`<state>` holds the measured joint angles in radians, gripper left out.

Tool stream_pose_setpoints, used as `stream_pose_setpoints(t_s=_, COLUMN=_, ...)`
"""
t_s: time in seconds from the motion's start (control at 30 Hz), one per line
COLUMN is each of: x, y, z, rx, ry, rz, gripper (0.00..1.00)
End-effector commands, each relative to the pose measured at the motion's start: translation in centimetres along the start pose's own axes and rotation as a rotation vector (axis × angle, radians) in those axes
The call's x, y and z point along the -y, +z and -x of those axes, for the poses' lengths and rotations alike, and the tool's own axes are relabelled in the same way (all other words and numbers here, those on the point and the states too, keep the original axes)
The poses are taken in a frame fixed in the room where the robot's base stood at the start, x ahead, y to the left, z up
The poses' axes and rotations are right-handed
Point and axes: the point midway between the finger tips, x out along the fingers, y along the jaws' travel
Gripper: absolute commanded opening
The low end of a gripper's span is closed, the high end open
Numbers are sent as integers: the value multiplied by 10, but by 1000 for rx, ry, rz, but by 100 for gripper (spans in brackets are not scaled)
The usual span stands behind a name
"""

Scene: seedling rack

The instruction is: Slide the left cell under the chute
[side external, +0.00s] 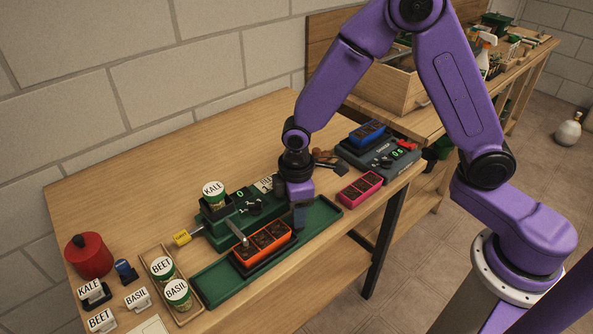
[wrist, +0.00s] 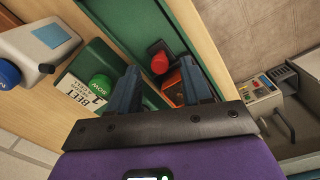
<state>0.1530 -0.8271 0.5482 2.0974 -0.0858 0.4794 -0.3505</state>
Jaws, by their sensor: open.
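An orange cell tray (side external: 279,241) with dark soil in its cells sits in a long green channel (side external: 214,283) in the side external view. A green seeder (side external: 222,228) with a KALE can (side external: 213,193) on top stands behind it. Its pale chute (side external: 239,233) slants down over the left part of the tray; I cannot tell exactly which cell is beneath. My gripper (side external: 301,218) points down close to the tray's right end. In the wrist view my gripper (wrist: 160,92) is open, and part of the orange tray (wrist: 174,86) shows beyond and between its fingers; contact is unclear.
BEET (side external: 161,267) and BASIL (side external: 177,291) cans stand in a wooden tray at left, near a red canister (side external: 89,255) and name cards. A pink tray (side external: 360,189) and a grey machine (side external: 380,156) bearing a blue tray (side external: 367,133) are at right. The channel's left end is clear.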

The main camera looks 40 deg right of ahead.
Motion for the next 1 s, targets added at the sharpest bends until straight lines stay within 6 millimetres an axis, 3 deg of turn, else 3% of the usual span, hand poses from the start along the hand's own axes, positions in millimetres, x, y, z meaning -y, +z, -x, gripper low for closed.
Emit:
stream_pose_setpoints(t_s=0.7, x=0, y=0, z=135, rx=-6, ry=2, rz=-1, gripper=48)
stream_pose_setpoints(t_s=1.0, x=0, y=0, z=158, rx=-1, ry=0, rz=-1, gripper=48)
